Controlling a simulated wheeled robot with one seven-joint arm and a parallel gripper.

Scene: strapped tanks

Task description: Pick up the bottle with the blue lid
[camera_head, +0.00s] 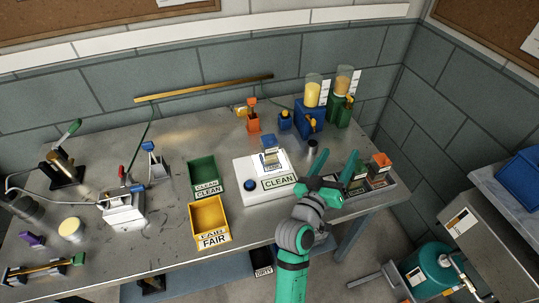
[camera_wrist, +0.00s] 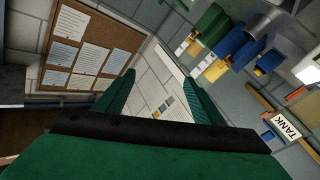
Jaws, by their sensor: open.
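A small bottle-like item with a blue top (camera_head: 285,119) stands at the back of the metal table, just left of the blue dispenser; it is too small to be sure that it is the bottle with the blue lid. I cannot make it out in the wrist view. My gripper (camera_head: 341,170) is open, above the right part of the table, to the right of and nearer than that item. In the wrist view my two green fingers (camera_wrist: 160,88) stand apart with nothing held between them, facing the wall.
The blue dispenser (camera_head: 310,122) and green dispenser (camera_head: 339,109) stand at the back right. A white CLEAN device (camera_head: 252,166), a green bin (camera_head: 203,172) and a yellow FAIR bin (camera_head: 208,216) occupy the middle. Small boxes (camera_head: 379,163) sit right of my gripper.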

